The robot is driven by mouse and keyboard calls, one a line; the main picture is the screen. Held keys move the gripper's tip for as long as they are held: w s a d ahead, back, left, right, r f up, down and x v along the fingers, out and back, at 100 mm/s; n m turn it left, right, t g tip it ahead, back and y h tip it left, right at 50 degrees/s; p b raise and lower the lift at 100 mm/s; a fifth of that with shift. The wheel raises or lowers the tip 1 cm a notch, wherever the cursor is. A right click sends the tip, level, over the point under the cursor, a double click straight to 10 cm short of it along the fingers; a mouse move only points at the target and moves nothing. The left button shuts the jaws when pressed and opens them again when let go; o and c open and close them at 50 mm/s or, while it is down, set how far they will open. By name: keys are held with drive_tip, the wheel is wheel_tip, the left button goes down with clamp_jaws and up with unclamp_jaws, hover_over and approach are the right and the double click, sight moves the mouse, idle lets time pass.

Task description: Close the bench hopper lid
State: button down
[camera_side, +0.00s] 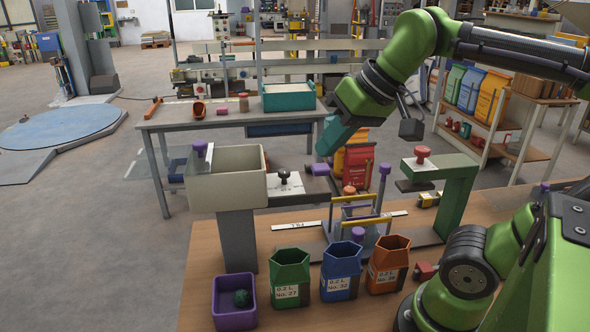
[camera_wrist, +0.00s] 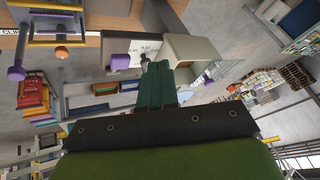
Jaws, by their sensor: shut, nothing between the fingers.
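The bench hopper is a beige open-topped bin (camera_side: 228,192) on a grey column at the left end of the wooden bench. Its lid seems to be the thin pale panel (camera_side: 204,160) standing up at the bin's left side, with a purple knob (camera_side: 199,147) near its top. The bin's mouth is uncovered. The hopper (camera_wrist: 195,50) also shows in the wrist view beyond my fingertips, with a purple knob (camera_wrist: 209,81) at its near edge. My gripper (camera_side: 321,153) is shut and empty, above and right of the hopper, apart from it.
A black knob (camera_side: 284,177) on a white-labelled plate stands right of the hopper. A green stand (camera_side: 458,197) with a red knob is further right. Green, blue and orange bins (camera_side: 290,280) and a purple tray (camera_side: 233,318) line the front. Air above the hopper is clear.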

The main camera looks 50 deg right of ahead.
drive_tip(key=w+n+g+h, duration=0.3)
drive_tip(key=w+n+h, duration=0.15)
drive_tip(key=w, duration=0.55)
drive_tip(key=n+t+h, duration=0.3)
drive_tip(key=n+h, duration=0.1)
drive_tip(key=h, duration=0.7)
hover_over(185, 168)
drive_tip(key=s+a, duration=0.2)
drive_tip(key=a, duration=0.1)
drive_tip(key=s+a+t+h, duration=0.2)
drive_tip(key=a+t, duration=0.1)
drive_tip(key=a, duration=0.6)
wheel_tip(185, 168, down, 5)
drive_tip(key=shift+n, duration=0.35)
drive_tip(key=x, duration=0.9)
drive_tip(key=shift+w+d+f, duration=0.25)
drive_tip(key=shift+w, duration=0.05)
drive_tip(key=d, duration=0.3)
drive_tip(key=shift+s, duration=0.35)
drive_tip(key=shift+s+d, duration=0.15)
drive_tip(key=shift+d, duration=0.25)
